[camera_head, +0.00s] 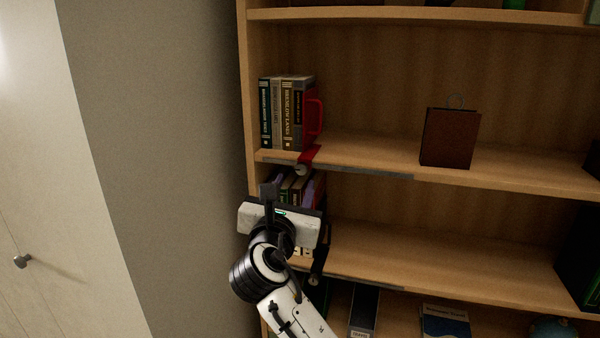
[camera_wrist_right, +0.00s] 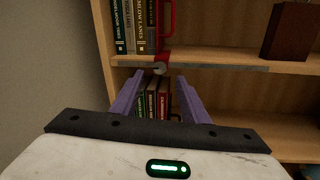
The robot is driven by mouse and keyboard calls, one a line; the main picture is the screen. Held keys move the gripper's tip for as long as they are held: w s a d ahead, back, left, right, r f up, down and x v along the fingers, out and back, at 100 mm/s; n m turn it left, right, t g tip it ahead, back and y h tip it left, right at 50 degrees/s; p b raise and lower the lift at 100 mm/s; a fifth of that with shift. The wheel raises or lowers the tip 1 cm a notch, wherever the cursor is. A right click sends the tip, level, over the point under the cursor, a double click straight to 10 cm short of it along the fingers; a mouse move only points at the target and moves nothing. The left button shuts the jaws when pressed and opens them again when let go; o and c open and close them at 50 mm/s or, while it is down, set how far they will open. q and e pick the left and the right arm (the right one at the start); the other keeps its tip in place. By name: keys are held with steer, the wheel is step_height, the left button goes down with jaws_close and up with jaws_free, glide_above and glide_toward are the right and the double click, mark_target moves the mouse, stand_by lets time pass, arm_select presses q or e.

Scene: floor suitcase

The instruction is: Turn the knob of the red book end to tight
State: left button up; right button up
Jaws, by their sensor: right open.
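The red book end (camera_head: 314,117) stands on the upper middle shelf against the right side of a row of books. Its red strap (camera_head: 309,155) comes over the shelf's front edge, with a small grey round knob (camera_head: 301,169) at its lower end. The right wrist view shows the red book end (camera_wrist_right: 168,20) and the knob (camera_wrist_right: 159,68) too. My right gripper (camera_wrist_right: 156,90) is open and empty. Its purple fingers point at the shelf, with the knob ahead between them and slightly above, apart from them. The knob's setting is too small to tell. My left gripper is out of view.
Several upright books (camera_head: 284,113) fill the shelf's left end. More books (camera_wrist_right: 155,101) stand on the shelf below, behind my fingers. A brown bag-like box (camera_head: 450,138) stands farther right. A grey strip (camera_head: 350,170) runs along the shelf edge. A grey wall (camera_head: 170,120) is close on the left.

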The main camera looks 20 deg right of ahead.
mark_target(301, 169)
steer(key=x, duration=0.8)
steer(key=shift+c, duration=0.3)
steer(key=shift+s, duration=0.1)
jaws_close()
